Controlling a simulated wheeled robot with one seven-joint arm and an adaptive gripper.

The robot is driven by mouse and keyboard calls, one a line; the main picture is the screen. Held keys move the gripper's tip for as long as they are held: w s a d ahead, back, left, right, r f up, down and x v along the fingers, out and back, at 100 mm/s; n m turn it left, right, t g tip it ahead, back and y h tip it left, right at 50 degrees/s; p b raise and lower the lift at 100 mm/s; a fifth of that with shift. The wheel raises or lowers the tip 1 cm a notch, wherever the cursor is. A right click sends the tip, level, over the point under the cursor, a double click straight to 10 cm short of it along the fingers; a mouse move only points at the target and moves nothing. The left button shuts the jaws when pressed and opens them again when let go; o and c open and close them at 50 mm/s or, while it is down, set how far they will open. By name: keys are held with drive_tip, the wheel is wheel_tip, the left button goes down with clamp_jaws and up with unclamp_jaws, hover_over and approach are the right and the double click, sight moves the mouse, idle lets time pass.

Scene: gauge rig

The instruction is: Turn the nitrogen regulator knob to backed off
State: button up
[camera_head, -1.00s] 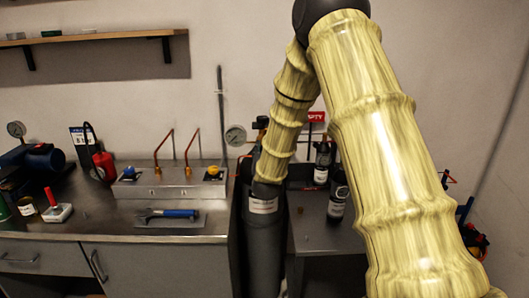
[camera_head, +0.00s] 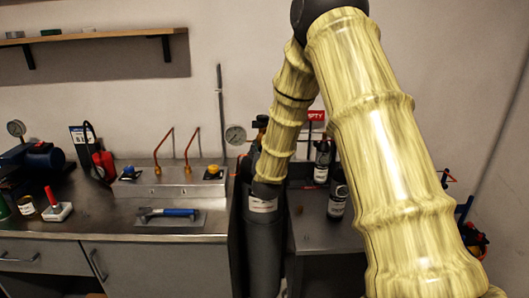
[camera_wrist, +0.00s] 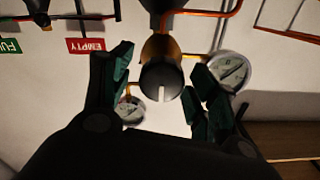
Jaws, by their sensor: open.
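The regulator knob (camera_wrist: 160,82) is dark and round, with a pale mark on its face, in the middle of the wrist view. A brass body shows behind it. My gripper (camera_wrist: 160,68) is open, with one dark green-tipped finger on each side of the knob. Gaps show between the fingers and the knob, so it is not gripped. One gauge (camera_wrist: 229,70) sits beside the right finger and another gauge (camera_wrist: 130,111) shows by the left finger. In the head view my arm hides the gripper and the knob; a gauge (camera_head: 235,135) shows left of the arm.
A dark gas cylinder (camera_head: 264,245) stands between the steel bench (camera_head: 110,220) and a side table (camera_head: 325,238) with bottles. A red EMPTY tag (camera_wrist: 86,45) and a green tag (camera_wrist: 9,46) hang at left in the wrist view. Copper pipes (camera_wrist: 215,13) run near the knob.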

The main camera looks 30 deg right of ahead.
drive_tip(key=v, duration=1.1)
drive_tip(key=shift+s, duration=0.4)
drive_tip(key=s+a+f+n+g+y, duration=0.2)
drive_tip(key=s+a+f, duration=0.25)
drive_tip(key=f, duration=0.65)
drive_tip(key=s+a+f+n+g+y, duration=0.25)
drive_tip(key=s+a+f, duration=0.2)
drive_tip(key=f, duration=0.65)
drive_tip(key=s+a+f+n+g+y, duration=0.1)
drive_tip(key=s+a+f+g+y, duration=0.4)
drive_tip(key=f, duration=0.6)
drive_tip(key=s+a+f+n+g, duration=0.1)
drive_tip(key=s+f, duration=0.3)
drive_tip(key=s, duration=0.5)
drive_tip(key=s+a+f+n+g, duration=0.1)
drive_tip(key=s+a+f, duration=0.3)
drive_tip(key=s, duration=0.6)
drive_tip(key=s+a+f+n+g, duration=0.1)
drive_tip(key=s+a+f+g, duration=0.2)
drive_tip(key=s+f, duration=0.3)
drive_tip(key=s, duration=0.3)
drive_tip(key=shift+a+g, duration=0.2)
drive_tip(key=shift+g, duration=0.15)
